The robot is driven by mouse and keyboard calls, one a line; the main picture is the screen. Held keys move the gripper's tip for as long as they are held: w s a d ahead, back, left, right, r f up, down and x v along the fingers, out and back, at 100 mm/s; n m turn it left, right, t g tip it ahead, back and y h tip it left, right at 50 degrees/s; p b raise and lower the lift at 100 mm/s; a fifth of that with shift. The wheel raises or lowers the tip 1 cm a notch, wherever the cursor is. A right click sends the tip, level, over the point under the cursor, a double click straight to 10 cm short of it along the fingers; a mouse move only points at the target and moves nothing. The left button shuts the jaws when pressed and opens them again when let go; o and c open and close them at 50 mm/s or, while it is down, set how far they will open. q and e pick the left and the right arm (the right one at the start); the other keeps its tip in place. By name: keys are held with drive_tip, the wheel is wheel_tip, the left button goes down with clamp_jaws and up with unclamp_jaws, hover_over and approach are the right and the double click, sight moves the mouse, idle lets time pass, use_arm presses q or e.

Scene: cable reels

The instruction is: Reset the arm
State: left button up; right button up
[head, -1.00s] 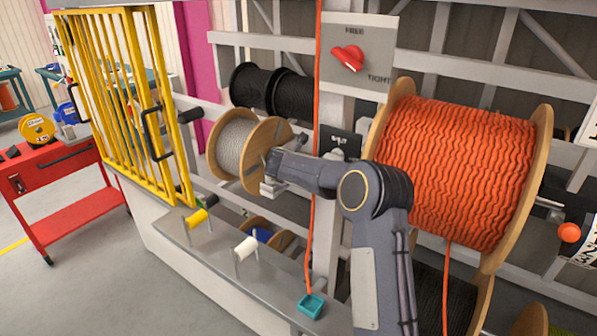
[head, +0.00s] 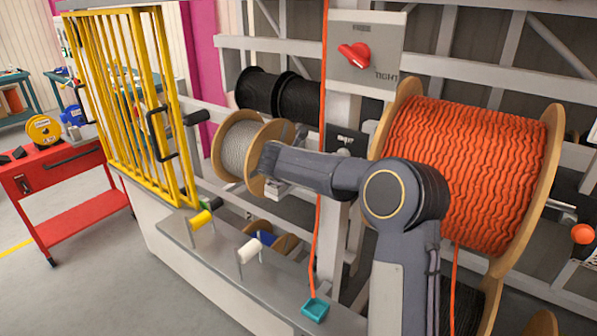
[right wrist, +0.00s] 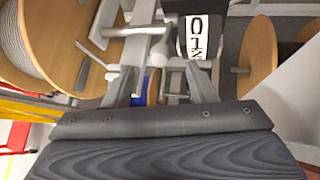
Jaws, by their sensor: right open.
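My right arm (head: 400,215) rises from the bottom right of the head view and bends left across the rack. Its hand end (head: 272,166) shows in front of the grey cable reel (head: 240,148); its fingers are hidden there. In the right wrist view my right gripper (right wrist: 162,82) has its two fingers spread apart, with nothing held between them. The large orange cable reel (head: 465,165) stands to the right of the arm. My left gripper is not in view.
An orange cable hangs down to a teal block (head: 315,310) on the grey ledge. A yellow barred gate (head: 130,110) and a red cart (head: 65,180) stand left. A red knob (head: 354,56) sits on the panel above. Black reels (head: 275,92) are behind. Floor at lower left is clear.

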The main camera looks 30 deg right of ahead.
drive_tip(key=s+a+r+n+t+y, duration=0.25)
drive_tip(key=r+n+t, duration=0.35)
drive_tip(key=r+n, duration=0.45)
drive_tip(key=s+a+r+n+t+y, duration=0.4)
drive_tip(key=s+a+n, duration=0.4)
drive_tip(key=n, duration=0.4)
drive_tip(key=s+a+f+n+g+y, duration=0.3)
drive_tip(key=s+a+f+n, duration=0.15)
drive_tip(key=s+n, duration=0.25)
drive_tip(key=s+a+f+n+g+y, duration=0.3)
drive_tip(key=s+a+n, duration=0.2)
drive_tip(key=s+n, duration=0.3)
drive_tip(key=s+a+f+n+g, duration=0.1)
drive_tip(key=s+f+n+g, duration=0.4)
drive_tip(key=s+f+n, duration=0.4)
drive_tip(key=s+f, duration=0.3)
drive_tip(key=s, duration=0.3)
drive_tip(key=shift+s+f+g+h, duration=0.15)
drive_tip(key=shift+s+g+h, duration=0.15)
drive_tip(key=shift+s+h, duration=0.05)
